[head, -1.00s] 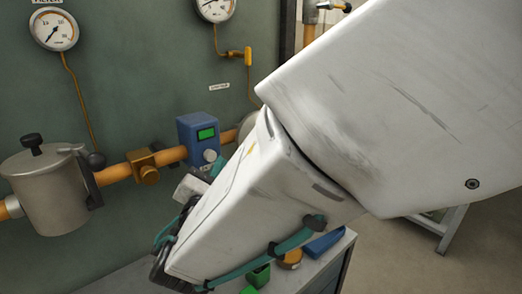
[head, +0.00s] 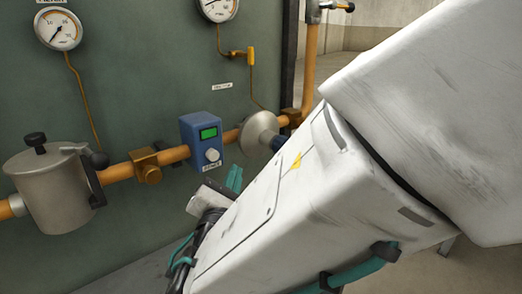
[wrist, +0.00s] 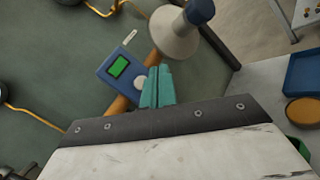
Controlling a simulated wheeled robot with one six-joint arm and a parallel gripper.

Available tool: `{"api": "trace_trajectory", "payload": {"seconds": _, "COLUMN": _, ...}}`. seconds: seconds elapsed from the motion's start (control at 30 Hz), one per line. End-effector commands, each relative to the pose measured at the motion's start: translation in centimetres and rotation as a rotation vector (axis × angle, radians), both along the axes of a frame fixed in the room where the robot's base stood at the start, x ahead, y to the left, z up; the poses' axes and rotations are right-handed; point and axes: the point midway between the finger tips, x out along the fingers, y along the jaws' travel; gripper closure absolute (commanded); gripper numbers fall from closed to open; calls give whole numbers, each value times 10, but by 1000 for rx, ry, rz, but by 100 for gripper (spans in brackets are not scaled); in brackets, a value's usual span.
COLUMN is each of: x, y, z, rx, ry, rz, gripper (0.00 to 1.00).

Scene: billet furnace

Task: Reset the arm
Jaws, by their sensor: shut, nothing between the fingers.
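My gripper (wrist: 158,87) shows in the wrist view as two teal fingers pressed together with nothing between them. It is in front of the pipe panel, and the fingers overlap the orange pipe and the edge of the blue box in the picture; I cannot tell the gap. In the head view a teal part of my gripper (head: 235,179) shows past the end of my white arm, below the blue box (head: 201,140) with its green display. My arm fills the right and lower middle of the head view and hides part of the bench.
An orange pipe (head: 118,172) runs along the green panel (head: 130,70), with a metal canister (head: 50,190) at left and a grey round fitting (head: 258,133) right of the blue box. Gauges hang above. In the wrist view a blue tray (wrist: 303,72) lies at right.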

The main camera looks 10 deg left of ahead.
Motion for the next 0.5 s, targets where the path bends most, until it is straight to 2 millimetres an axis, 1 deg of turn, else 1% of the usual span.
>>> {"api": "trace_trajectory", "payload": {"seconds": 0.17, "x": 1, "y": -2, "z": -3, "rx": -5, "ry": 13, "rz": -10, "gripper": 100}}
{"api": "trace_trajectory", "payload": {"seconds": 0.27, "x": 1, "y": -18, "z": -17, "rx": -1, "ry": 74, "rz": -80, "gripper": 100}}
{"api": "trace_trajectory", "payload": {"seconds": 0.3, "x": 1, "y": -30, "z": -26, "rx": 4, "ry": 115, "rz": -129, "gripper": 100}}
{"api": "trace_trajectory", "payload": {"seconds": 0.37, "x": -2, "y": -55, "z": -35, "rx": 31, "ry": 188, "rz": -223, "gripper": 100}}
{"api": "trace_trajectory", "payload": {"seconds": 0.4, "x": -2, "y": -80, "z": -39, "rx": 63, "ry": 242, "rz": -308, "gripper": 100}}
{"api": "trace_trajectory", "payload": {"seconds": 0.47, "x": -2, "y": -123, "z": -45, "rx": 132, "ry": 329, "rz": -455, "gripper": 100}}
{"api": "trace_trajectory", "payload": {"seconds": 0.5, "x": -5, "y": -153, "z": -48, "rx": 186, "ry": 386, "rz": -557, "gripper": 100}}
